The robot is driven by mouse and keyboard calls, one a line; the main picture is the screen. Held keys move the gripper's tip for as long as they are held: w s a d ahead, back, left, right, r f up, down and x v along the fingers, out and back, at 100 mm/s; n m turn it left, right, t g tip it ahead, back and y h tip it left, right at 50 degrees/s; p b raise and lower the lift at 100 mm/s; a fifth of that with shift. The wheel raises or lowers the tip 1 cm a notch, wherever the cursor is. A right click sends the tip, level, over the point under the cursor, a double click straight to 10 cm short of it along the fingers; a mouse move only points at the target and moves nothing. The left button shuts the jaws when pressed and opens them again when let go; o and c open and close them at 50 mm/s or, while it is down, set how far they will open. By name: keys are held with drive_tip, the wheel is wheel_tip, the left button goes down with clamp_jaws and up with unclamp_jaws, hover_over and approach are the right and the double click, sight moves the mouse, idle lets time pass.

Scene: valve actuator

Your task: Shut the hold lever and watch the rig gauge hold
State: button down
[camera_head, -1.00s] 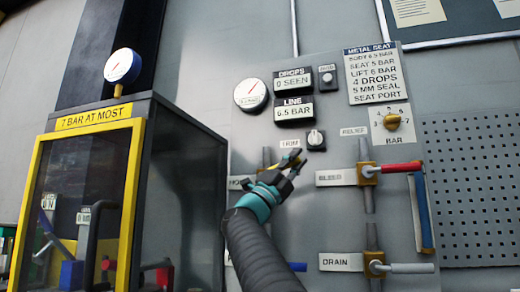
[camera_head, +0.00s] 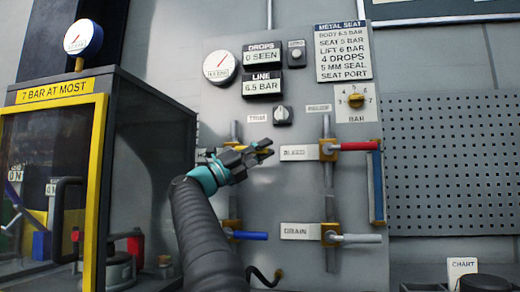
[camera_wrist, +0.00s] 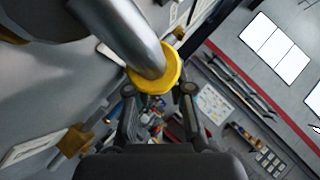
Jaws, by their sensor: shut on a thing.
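My gripper (camera_head: 262,151) is at the left valve column on the panel, left of the bleed valve. In the wrist view its fingertips (camera_wrist: 158,88) are closed either side of a grey bar with a yellow collar (camera_wrist: 153,83), which appears to be the hold lever. In the head view only bits of yellow show around the fingers; my arm hides the valve's label and most of the lever, so its exact angle cannot be told. A round white gauge (camera_head: 220,66) with a red needle is above. The line display (camera_head: 262,85) reads 6.5 BAR.
The red-handled bleed lever (camera_head: 356,146) is close to the right; the grey drain lever (camera_head: 362,238) and a blue lever (camera_head: 250,236) are below. A yellow-framed cabinet (camera_head: 96,190) with a top gauge (camera_head: 83,37) stands left. The drops display (camera_head: 263,54) reads 0 SEEN.

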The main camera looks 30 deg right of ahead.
drive_tip(key=shift+f, duration=0.15)
drive_tip(key=c, duration=1)
unclamp_jaws()
drive_tip(key=shift+d, duration=0.1)
drive_tip(key=shift+a, duration=0.25)
drive_tip(key=v, duration=0.6)
drive_tip(key=shift+w+a+f, duration=0.1)
drive_tip(key=shift+a+f, duration=0.3)
drive_tip(key=shift+a, duration=0.1)
drive_tip(key=shift+d, duration=0.1)
